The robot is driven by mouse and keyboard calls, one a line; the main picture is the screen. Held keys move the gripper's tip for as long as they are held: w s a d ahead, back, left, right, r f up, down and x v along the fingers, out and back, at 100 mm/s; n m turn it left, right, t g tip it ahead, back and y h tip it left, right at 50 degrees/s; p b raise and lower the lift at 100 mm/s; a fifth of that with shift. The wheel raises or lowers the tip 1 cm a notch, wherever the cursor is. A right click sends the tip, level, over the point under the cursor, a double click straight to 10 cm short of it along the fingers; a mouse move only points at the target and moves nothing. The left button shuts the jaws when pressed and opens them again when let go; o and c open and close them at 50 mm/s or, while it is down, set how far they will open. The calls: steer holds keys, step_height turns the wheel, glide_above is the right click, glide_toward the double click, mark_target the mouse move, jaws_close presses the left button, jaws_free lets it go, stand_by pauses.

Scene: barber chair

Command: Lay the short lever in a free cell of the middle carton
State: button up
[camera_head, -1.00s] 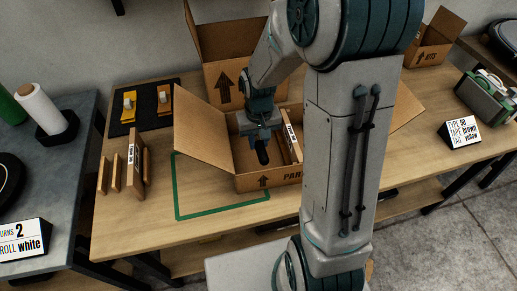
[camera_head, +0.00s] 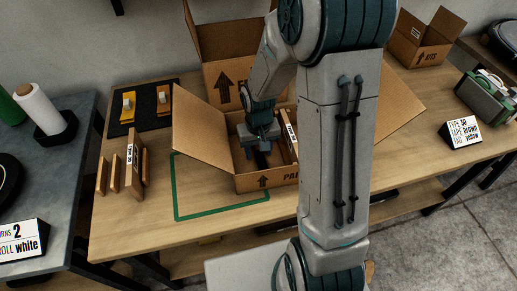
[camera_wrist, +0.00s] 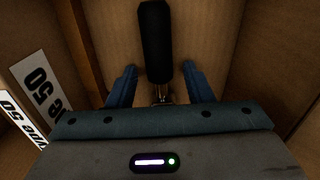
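The middle carton (camera_head: 268,181) stands open on the wooden table, flaps spread. My gripper (camera_head: 262,150) reaches down into it. The short lever, with its black handle (camera_wrist: 154,42) and narrow metal end, shows in the wrist view over the carton's brown floor. Its metal end is between my fingers (camera_wrist: 160,88), which stand apart with gaps on both sides. In the head view the lever is a small dark shape under my gripper, mostly hidden. A cardboard wall runs to its left in the wrist view. I cannot tell whether the lever fully rests on the floor.
A board with a white label (camera_head: 291,132) stands inside the carton at its right. Another carton (camera_head: 220,42) is behind. Several upright wooden boards (camera_head: 134,160) and a black mat (camera_head: 147,108) with yellow pieces are at left. The green outlined area (camera_head: 215,212) is empty.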

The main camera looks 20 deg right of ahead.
mark_target(258, 150)
steer(key=shift+r, duration=0.1)
step_height(258, 150, up, 11)
steer(key=p, duration=0.2)
steer(key=s+r+t, duration=0.1)
steer(key=s+r, duration=0.3)
steer(key=s, duration=0.3)
steer(key=s+d+r+t, duration=0.1)
steer(key=s+r, duration=0.3)
steer(key=s, duration=0.3)
steer(key=shift+r, duration=0.2)
